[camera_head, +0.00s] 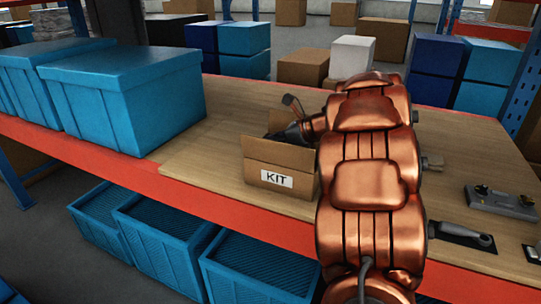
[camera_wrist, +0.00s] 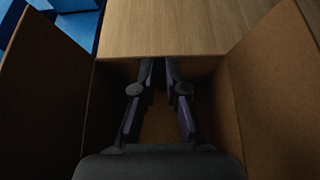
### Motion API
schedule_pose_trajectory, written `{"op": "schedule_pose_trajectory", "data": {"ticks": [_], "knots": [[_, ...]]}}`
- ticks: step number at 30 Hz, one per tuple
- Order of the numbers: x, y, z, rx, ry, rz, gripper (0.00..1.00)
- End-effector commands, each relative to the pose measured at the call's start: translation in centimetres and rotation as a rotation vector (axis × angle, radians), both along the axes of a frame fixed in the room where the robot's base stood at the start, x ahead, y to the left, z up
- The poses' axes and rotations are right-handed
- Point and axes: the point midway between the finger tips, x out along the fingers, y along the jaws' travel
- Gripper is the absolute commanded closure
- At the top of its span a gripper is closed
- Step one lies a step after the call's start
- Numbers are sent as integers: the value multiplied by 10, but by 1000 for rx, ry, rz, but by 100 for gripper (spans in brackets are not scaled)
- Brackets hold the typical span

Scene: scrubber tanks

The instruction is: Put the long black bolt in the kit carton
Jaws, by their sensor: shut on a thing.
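The open kit carton (camera_head: 302,186), brown with a white KIT label, stands on the wooden shelf top. My gripper (camera_head: 285,134) reaches down into its open top from the right. In the wrist view the carton's flaps (camera_wrist: 52,95) spread left and right, and my gripper (camera_wrist: 159,88) is between its walls, with the dark fingers close together at their tips. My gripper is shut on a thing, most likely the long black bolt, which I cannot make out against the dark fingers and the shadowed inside. The carton's floor shows dimly between the fingers.
Blue lidded bins (camera_head: 125,98) stand to the left. A metal fixture (camera_head: 500,202) and a tool with a grey handle (camera_head: 465,237) lie at the right. A white box (camera_head: 352,57) and brown cartons are behind. Wood left of the carton is clear.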

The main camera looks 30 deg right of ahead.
Motion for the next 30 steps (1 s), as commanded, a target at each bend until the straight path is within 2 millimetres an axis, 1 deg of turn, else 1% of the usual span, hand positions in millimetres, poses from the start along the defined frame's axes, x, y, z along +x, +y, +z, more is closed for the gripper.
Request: {"op": "schedule_pose_trajectory", "data": {"ticks": [4,9,11,25,26,30], "knots": [[0,-1,-13,1,2,-2,100],[-1,-1,-35,4,4,-4,100],[-1,-1,-39,3,3,-3,100],[-1,-2,-44,2,-1,-5,100],[-1,-2,-44,1,-2,-4,85],[-1,-2,-43,0,-1,-4,70]]}}
